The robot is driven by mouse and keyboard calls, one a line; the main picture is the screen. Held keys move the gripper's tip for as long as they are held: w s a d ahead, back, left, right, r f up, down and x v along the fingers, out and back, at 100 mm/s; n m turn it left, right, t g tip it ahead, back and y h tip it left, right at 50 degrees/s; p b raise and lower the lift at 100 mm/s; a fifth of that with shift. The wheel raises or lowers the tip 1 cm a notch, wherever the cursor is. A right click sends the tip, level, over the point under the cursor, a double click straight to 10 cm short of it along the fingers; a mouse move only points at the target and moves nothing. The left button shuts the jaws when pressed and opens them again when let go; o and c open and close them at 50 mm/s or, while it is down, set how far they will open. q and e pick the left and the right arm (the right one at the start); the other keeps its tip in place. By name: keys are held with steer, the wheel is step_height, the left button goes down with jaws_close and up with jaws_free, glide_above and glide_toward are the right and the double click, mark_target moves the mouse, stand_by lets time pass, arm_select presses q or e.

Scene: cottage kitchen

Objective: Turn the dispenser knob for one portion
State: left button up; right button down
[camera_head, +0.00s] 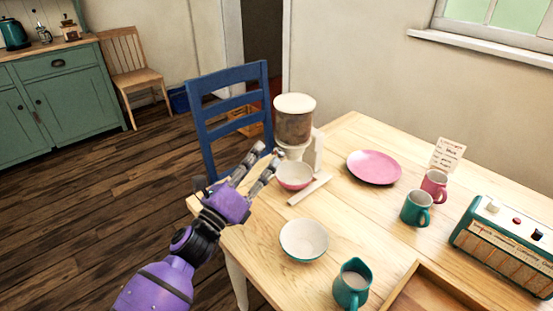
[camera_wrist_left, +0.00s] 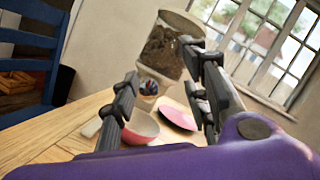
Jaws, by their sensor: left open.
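The dispenser (camera_head: 293,124) stands on the table, with a cream lid, a clear hopper of brown contents and a white stand. It also shows in the left wrist view (camera_wrist_left: 163,50). Its round knob (camera_wrist_left: 149,88) shows below the hopper in the wrist view; fingers hide that area in the head view. A pink bowl (camera_head: 294,182) sits under the outlet and also shows in the wrist view (camera_wrist_left: 142,128). My left gripper (camera_head: 269,151) is open and empty, its fingers pointing at the dispenser's lower front. In the wrist view the knob appears between the spread fingers (camera_wrist_left: 160,76). Contact cannot be told.
A white bowl (camera_head: 304,238) and teal jug (camera_head: 352,284) stand near the table's front edge. A pink plate (camera_head: 374,167), pink mug (camera_head: 434,185), teal mug (camera_head: 416,208) and teal radio-like box (camera_head: 506,243) are to the right. A blue chair (camera_head: 228,76) stands behind my gripper.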

mark_target(280, 154)
arm_select(q)
step_height(280, 154, down, 6)
steer(key=b, duration=0.1)
steer(key=x, duration=0.7)
arm_select(e)
steer(key=shift+f, duration=0.35)
arm_select(q)
steer(key=shift+w+d+f, duration=0.1)
steer(key=shift+w, duration=0.05)
steer(key=c, duration=1.1)
steer(key=shift+o, duration=0.2)
steer(key=shift+w+a+m+g+h+b, duration=0.2)
steer(key=shift+m+h+b, duration=0.45)
steer(key=shift+m+b, duration=0.7)
steer(key=shift+s+a+m+g+h+b, duration=0.1)
steer(key=shift+m+g+h+b, duration=0.2)
steer(key=shift+m+h+b, duration=0.9)
arm_select(e)
steer(key=shift+s+a+f, duration=0.1)
steer(key=shift+s+f, duration=0.2)
steer(key=shift+f, duration=0.75)
steer(key=shift+s+f, duration=0.25)
steer(key=shift+f, duration=0.8)
